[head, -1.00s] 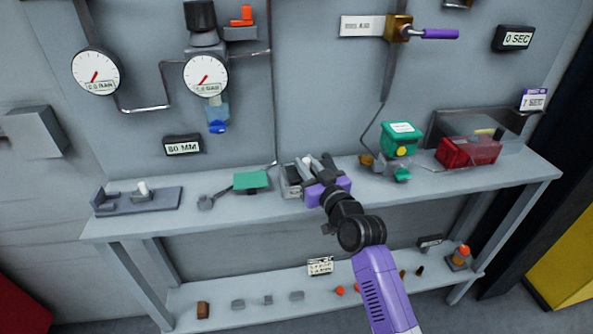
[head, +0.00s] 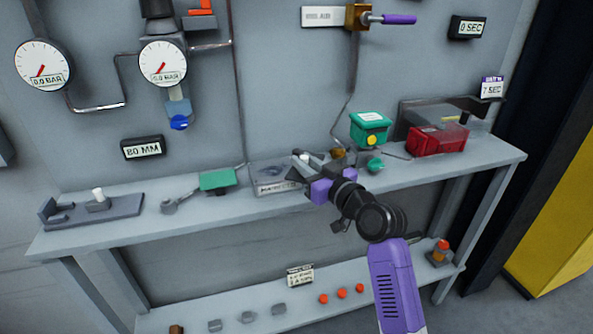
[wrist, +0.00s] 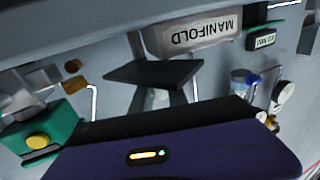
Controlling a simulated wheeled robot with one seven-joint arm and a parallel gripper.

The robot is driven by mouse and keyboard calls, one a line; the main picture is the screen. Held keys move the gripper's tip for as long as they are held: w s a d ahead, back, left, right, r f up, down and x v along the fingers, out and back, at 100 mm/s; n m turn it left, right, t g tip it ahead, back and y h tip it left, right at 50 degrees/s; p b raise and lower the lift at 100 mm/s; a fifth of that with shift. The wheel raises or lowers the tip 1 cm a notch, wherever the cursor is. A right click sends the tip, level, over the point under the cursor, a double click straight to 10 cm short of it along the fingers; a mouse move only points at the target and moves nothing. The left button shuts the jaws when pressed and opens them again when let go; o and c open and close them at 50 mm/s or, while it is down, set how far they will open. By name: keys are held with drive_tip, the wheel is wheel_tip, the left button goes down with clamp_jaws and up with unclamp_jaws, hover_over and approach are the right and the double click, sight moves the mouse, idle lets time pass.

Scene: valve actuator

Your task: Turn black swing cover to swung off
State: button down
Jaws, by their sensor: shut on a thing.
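The grey manifold block (head: 275,180) stands on the shelf left of my gripper (head: 312,168) in the head view. Its label shows upside down in the wrist view (wrist: 200,37). The black swing cover (wrist: 154,73) is a flat dark plate beside the manifold in the wrist view. In the head view a dark edge of it (head: 297,174) shows at the manifold's right end, partly hidden by my gripper. My gripper is shut on the cover; its fingers (wrist: 158,98) meet the plate's underside in the wrist view. The exact grip is hard to see.
A green box with a yellow button (head: 369,129) and a red box (head: 437,139) stand to the right on the shelf (head: 235,208). A green block with a lever (head: 217,180) is left of the manifold. Gauges (head: 162,63) hang on the panel above.

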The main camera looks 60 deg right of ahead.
drive_tip(key=n+y+b, duration=0.1)
drive_tip(key=s+d+n+y+b, duration=0.1)
drive_tip(key=y, duration=0.1)
drive_tip(key=d+n+t+y+b, duration=0.1)
drive_tip(key=shift+s+f+y+b, duration=0.1)
drive_tip(key=shift+s+y+b, duration=0.05)
drive_tip(key=shift+y+b, duration=0.2)
drive_tip(key=shift+s+d+n+y+b, duration=0.15)
drive_tip(key=shift+d+n+y+b, duration=0.2)
drive_tip(key=shift+n+y+b, duration=0.4)
drive_tip(key=shift+s+d+n+y+b, duration=0.1)
drive_tip(key=shift+d+n+y+b, duration=0.3)
drive_tip(key=shift+y, duration=0.6)
drive_tip(key=shift+a, duration=0.1)
drive_tip(key=c, duration=1.3)
unclamp_jaws()
drive_tip(key=shift+s, duration=0.1)
drive_tip(key=s, duration=0.5)
drive_tip(key=s+d, duration=0.1)
drive_tip(key=s, duration=0.1)
drive_tip(key=shift+s, duration=0.3)
